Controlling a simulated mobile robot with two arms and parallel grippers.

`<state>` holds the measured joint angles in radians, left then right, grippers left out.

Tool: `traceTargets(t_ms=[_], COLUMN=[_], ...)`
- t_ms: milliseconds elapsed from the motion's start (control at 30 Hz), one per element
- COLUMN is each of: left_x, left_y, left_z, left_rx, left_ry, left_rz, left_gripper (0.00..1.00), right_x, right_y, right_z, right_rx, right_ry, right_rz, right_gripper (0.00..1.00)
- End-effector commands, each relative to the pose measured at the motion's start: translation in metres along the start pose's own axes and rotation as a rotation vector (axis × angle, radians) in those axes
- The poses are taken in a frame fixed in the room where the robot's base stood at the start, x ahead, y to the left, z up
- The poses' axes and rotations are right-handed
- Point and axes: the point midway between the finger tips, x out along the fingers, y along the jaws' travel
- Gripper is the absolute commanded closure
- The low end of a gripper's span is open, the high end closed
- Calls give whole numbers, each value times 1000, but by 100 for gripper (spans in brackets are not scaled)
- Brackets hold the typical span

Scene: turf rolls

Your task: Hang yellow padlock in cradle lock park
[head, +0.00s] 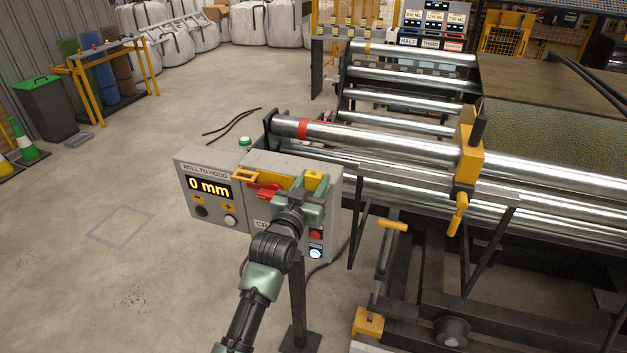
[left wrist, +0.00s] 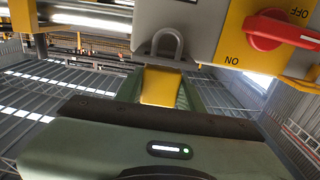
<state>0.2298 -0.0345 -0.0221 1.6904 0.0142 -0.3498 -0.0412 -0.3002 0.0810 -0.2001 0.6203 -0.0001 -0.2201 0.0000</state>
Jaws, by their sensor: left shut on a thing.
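The yellow padlock (head: 313,175) is at the top right of the grey cradle control box (head: 327,225). My left gripper (head: 312,190) is shut on it. In the left wrist view, its yellow body (left wrist: 160,86) sits between my fingers, with the grey shackle (left wrist: 165,42) upright at the free end. The shackle overlaps the box's edge there; I cannot tell whether it is around a peg or touching the box. The lock park cannot be told apart clearly. A red rotary switch (head: 263,191) on a yellow plate is beside the gripper. My right gripper is out of view.
Steel rollers (head: 400,145) and a yellow clamp (head: 467,155) are close on the right. A yellow bracket (head: 245,176) sticks out above the switch. The floor at left is mostly clear.

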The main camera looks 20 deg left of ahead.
Motion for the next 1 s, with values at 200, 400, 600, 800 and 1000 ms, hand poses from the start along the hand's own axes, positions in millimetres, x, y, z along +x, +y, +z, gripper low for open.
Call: traceTargets(t_ms=[200, 400, 600, 800, 1000], left_x=[0, 0, -1, -23, -57], left_y=[0, 0, 0, 0, 0], left_z=[4, 4, 5, 8, 7], left_rx=[0, 0, 0, 0, 1], left_ry=[1, 1, -1, -1, 1], left_rz=[0, 0, 0, 0, 0], left_gripper=[54, 37, 37, 37, 37], right_x=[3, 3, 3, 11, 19], right_y=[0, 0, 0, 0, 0], right_z=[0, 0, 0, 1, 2], right_rx=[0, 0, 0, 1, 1], right_ry=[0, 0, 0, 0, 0], right_rz=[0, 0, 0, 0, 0], right_gripper=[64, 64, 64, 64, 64])
